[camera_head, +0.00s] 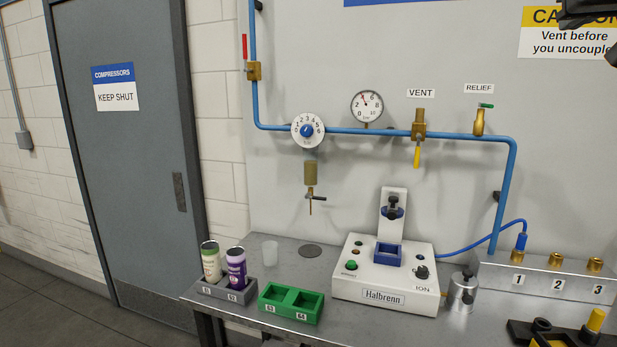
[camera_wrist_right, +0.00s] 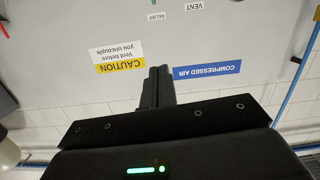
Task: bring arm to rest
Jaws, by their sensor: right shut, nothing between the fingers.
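My right gripper (camera_head: 580,14) shows only in part at the top right corner of the head view, raised in front of the caution sign (camera_head: 545,34). In the right wrist view its black fingers (camera_wrist_right: 158,72) are pressed together with nothing between them. That view looks upside down at the wall panel, with the caution sign (camera_wrist_right: 119,57) and the blue compressed air sign (camera_wrist_right: 207,72) behind the fingers. The gripper touches nothing that I can see. My left gripper is in neither view.
The metal bench (camera_head: 335,261) carries a grey can rack (camera_head: 222,288) with two cans, a green rack (camera_head: 291,301), the white Halbrenn machine (camera_head: 382,278) and a metal canister (camera_head: 462,292). Blue piping (camera_head: 365,131) with valves runs along the wall. Free air surrounds the raised gripper.

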